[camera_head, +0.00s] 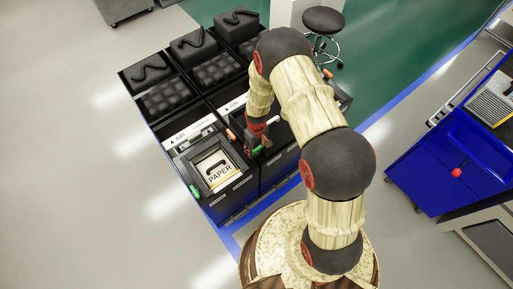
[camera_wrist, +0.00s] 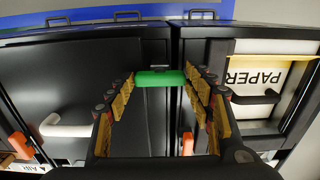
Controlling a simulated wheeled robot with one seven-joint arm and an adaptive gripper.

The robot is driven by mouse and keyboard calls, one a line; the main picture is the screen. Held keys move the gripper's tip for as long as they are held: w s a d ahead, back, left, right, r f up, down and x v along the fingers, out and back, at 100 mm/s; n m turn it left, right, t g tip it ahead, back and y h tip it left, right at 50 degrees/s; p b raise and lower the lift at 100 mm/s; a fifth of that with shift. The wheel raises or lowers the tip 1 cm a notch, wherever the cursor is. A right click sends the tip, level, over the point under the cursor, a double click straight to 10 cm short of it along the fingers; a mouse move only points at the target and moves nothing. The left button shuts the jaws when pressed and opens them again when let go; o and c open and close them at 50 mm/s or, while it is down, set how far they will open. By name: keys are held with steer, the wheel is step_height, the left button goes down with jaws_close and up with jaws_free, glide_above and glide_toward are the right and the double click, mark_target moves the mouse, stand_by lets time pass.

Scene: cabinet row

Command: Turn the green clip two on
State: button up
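A green clip (camera_wrist: 160,78) sits on the front edge of a black cabinet, in the upper middle of the wrist view. My gripper (camera_wrist: 160,84) is open, with one yellow-padded finger on each side of this clip. The clip spans nearly the whole gap; I cannot tell whether the fingers touch it. In the head view my gripper (camera_head: 257,138) points down at the cabinet's front edge, and a green clip (camera_head: 257,150) shows beside it. Another green clip (camera_head: 194,191) is at the front left corner of the cabinet row.
A bin labelled PAPER (camera_head: 217,172) stands left of my gripper. Orange clips (camera_head: 231,134) and a white handle (camera_wrist: 64,126) are nearby. Black padded lids (camera_head: 168,97) lie behind. A blue cabinet (camera_head: 440,165) stands to the right, and a stool (camera_head: 323,20) behind. Floor at left is clear.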

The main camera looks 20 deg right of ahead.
mark_target(257, 149)
steer(key=o, duration=0.3)
steer(key=shift+o, duration=0.2)
step_height(257, 149, up, 12)
stand_by(0.6)
stand_by(0.4)
